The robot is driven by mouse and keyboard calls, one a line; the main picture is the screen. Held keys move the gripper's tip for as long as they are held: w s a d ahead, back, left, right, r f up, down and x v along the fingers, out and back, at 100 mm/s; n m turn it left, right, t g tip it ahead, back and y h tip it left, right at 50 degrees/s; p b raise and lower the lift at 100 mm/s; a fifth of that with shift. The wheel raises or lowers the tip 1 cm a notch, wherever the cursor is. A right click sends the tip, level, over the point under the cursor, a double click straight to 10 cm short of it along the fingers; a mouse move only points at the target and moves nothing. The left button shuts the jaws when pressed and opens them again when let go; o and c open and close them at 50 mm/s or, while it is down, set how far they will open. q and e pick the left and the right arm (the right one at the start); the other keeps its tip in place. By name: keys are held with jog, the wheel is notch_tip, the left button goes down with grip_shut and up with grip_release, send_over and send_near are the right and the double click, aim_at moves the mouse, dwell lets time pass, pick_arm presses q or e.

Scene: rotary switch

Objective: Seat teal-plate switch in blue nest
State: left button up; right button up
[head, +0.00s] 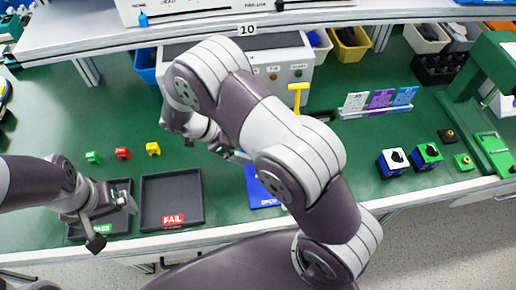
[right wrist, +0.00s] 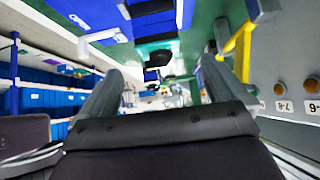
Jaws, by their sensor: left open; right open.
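The teal-plate switch (head: 427,155), a blue block with a green-teal top and dark knob, stands on the green bench at the right. A similar switch (head: 393,161) with a white top stands beside it. A blue fixture (head: 260,188) lies at the bench middle, partly hidden by my right arm; I cannot make out a nest in it. My right gripper (head: 238,156) is over the bench near this fixture, mostly hidden by its arm. In the right wrist view its fingers (right wrist: 160,95) are apart with nothing between them. My left gripper (head: 130,204) is open above the PASS tray.
A grey tester (head: 297,72) with a yellow handle (head: 298,92) stands behind. The FAIL tray (head: 172,198) lies at left front. Small coloured blocks (head: 123,154) lie behind the trays. Upright cards (head: 381,100) and a green press frame (head: 484,75) are at right.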

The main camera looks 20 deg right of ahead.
jog(key=w+d+r+n+t+y, duration=0.1)
jog(key=w+r+n+t+y, duration=0.4)
jog(key=w+r+n+t, duration=0.45)
jog(key=s+d+n+g+y, duration=0.1)
jog(key=s+n+g+y, duration=0.2)
jog(key=s+n+g, duration=0.3)
jog(key=s+n, duration=0.5)
jog(key=s, duration=0.9)
jog(key=shift+s+d+f+y, duration=0.2)
jog(key=shift+s+d+y, duration=0.05)
jog(key=shift+d+y, duration=0.15)
jog(key=shift+a, duration=0.1)
